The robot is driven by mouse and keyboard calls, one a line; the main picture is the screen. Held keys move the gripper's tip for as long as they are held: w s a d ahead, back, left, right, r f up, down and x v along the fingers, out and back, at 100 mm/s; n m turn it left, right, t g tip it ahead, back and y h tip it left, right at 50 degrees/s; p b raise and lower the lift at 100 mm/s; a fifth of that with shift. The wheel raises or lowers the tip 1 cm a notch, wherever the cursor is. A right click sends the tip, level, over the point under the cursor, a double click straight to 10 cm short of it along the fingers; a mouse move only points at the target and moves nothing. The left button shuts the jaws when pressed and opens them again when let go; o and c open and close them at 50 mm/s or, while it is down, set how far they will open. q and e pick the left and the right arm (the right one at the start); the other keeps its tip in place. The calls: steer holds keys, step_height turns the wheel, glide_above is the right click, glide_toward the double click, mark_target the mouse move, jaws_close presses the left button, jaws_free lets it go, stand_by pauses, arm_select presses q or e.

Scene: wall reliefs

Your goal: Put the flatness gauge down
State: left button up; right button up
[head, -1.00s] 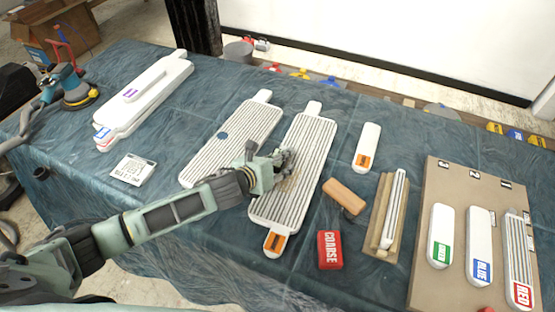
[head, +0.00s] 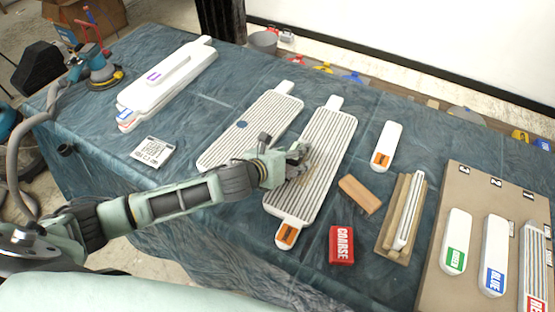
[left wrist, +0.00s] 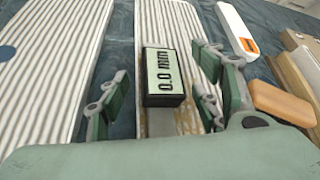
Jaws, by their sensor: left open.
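The flatness gauge (left wrist: 165,77) is a small dark box with a pale display reading "0.0 mm". In the left wrist view it sits between the fingers of my left gripper (left wrist: 160,95), over the right ribbed panel (left wrist: 205,20). The fingers are open, with gaps on both sides of the gauge. In the head view my left gripper (head: 298,162) is low over the middle of this ribbed panel (head: 330,145) and hides most of the gauge. A brownish patch shows on the panel beside the gauge. My right gripper is not in view.
A second ribbed panel (head: 255,125) with a blue dot lies to the left. An orange-brown block (head: 360,194), a red COARSE block (head: 342,245) and a wooden holder (head: 403,215) lie to the right. A brown board (head: 480,190) carries labelled white pieces. Bare cloth separates the white stack (head: 170,80).

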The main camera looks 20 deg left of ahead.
arm_select(q)
steer(key=v, duration=0.9)
steer(key=shift+s+r, duration=0.1)
steer(key=shift+s, duration=0.15)
